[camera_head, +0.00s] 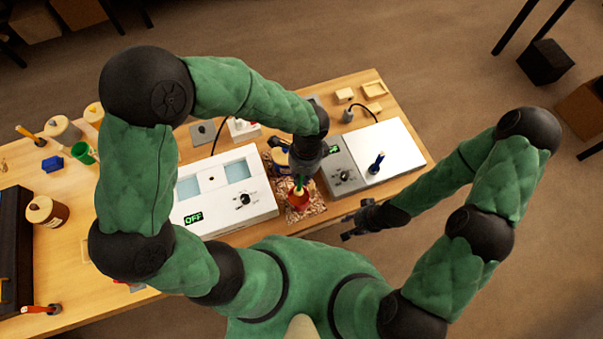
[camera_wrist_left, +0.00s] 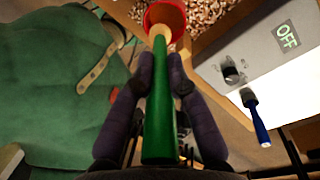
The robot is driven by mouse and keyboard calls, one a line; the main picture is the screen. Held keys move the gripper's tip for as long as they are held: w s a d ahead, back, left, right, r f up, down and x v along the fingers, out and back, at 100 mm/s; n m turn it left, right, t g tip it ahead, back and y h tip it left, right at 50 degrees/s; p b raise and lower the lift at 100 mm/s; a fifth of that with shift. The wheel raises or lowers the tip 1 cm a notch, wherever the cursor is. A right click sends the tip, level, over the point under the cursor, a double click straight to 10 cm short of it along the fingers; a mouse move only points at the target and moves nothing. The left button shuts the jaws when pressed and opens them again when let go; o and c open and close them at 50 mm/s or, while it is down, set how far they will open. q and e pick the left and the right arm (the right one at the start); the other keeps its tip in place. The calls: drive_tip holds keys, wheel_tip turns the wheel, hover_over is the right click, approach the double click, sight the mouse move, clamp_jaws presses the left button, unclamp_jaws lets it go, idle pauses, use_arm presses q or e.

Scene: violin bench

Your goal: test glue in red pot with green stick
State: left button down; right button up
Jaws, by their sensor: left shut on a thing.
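The red pot (camera_head: 299,200) stands on a speckled mat (camera_head: 312,214) at the bench's front edge, between two white devices. It also shows at the top of the left wrist view (camera_wrist_left: 165,14). My left gripper (camera_head: 300,178) is above the red pot, shut on the green stick (camera_wrist_left: 160,105). The stick's pale tip (camera_wrist_left: 160,32) points at the pot and overlaps its opening in the wrist view. I cannot tell how deep it reaches. My right gripper (camera_head: 358,226) is away from the bench's front edge, at the right of the pot; its fingers look spread and empty.
A white device with blue windows (camera_head: 228,190) reads OFF, left of the pot. Another white device (camera_head: 385,155) with a blue-handled tool (camera_head: 376,163) stands right. Jars (camera_head: 47,211) and a green cup (camera_head: 84,152) are at the left.

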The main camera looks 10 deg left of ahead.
use_arm(q)
drive_tip(key=shift+f+b, duration=3)
drive_tip(key=shift+f, duration=1.4)
drive_tip(key=shift+r, duration=0.15)
wheel_tip(320, 180, up, 13)
drive_tip(key=p, duration=1.1)
drive_tip(key=shift+f, duration=0.2)
